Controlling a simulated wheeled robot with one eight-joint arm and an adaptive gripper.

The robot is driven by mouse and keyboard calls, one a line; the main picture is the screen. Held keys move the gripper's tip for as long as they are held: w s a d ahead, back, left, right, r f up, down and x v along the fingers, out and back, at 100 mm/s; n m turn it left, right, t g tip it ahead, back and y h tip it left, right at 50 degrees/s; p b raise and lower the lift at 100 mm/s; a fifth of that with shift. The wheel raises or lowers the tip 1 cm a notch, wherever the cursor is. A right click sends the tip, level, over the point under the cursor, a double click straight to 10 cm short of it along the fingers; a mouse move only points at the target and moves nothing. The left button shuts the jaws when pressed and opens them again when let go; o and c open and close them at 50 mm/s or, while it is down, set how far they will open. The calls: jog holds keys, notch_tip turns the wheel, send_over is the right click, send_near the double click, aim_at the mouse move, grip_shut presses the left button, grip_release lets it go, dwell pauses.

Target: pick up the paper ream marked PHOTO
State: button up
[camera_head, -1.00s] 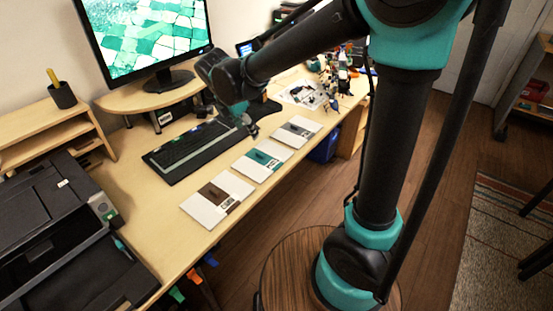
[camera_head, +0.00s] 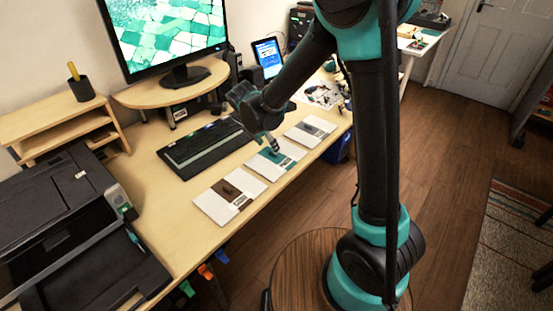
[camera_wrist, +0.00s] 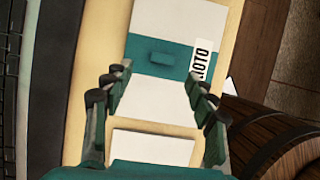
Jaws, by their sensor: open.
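The paper ream with a teal band (camera_head: 262,168) lies flat on the desk, the middle of three reams in a row. In the wrist view, this ream (camera_wrist: 165,22) carries a white label reading "OTO", its remaining letters hidden by my right finger. A small raised teal block (camera_wrist: 161,59) shows on its band. My gripper (camera_wrist: 158,78) is open and empty, its fingers spread across the view of this ream. In the head view, my gripper (camera_head: 271,146) is just above the teal-banded ream. I cannot tell the exact gap.
A brown-banded ream (camera_head: 213,208) lies nearer and a grey-banded ream (camera_head: 298,138) farther. A keyboard (camera_head: 205,147) lies left of the row. A printer (camera_head: 65,205) and a monitor stand (camera_head: 172,92) are on the desk (camera_head: 160,220). Its front edge runs close to the reams.

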aim_at(277, 156)
jog(key=shift+d+x, duration=0.15)
jog(key=shift+x, duration=1.15)
jog(key=shift+d+x, duration=0.2)
jog(key=shift+x, duration=1.1)
jog(key=shift+w+r, duration=0.1)
jog(key=shift+w, duration=0.05)
jog(key=shift+c, duration=0.6)
grip_shut()
